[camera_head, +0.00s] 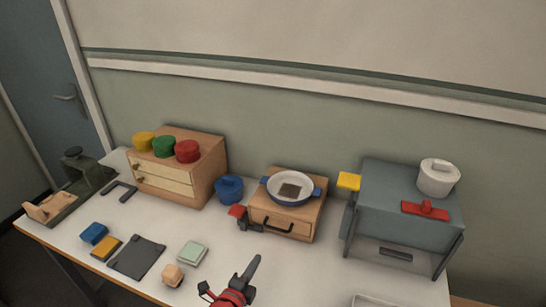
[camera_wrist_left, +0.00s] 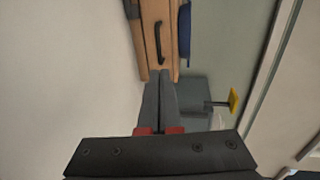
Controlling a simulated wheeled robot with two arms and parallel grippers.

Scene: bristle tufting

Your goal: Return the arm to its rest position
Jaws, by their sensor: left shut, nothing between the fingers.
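My left gripper (camera_head: 256,259) shows at the bottom middle of the head view, dark fingers with red parts behind them. It is above the front of the table (camera_head: 320,265), apart from the objects there. In the left wrist view its two grey fingers (camera_wrist_left: 160,76) lie together with nothing between them. They point towards the wooden drawer box, whose front (camera_wrist_left: 150,45) and black handle are at the top of that view. My right gripper is in neither view.
The low drawer box (camera_head: 260,218) carries a blue-rimmed pan (camera_head: 290,188). A blue pot (camera_head: 229,190) stands left of it. A grey oven-like box (camera_head: 400,225) bears a white pot (camera_head: 438,177). Several small blocks and a dark board (camera_head: 137,257) lie at the front left.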

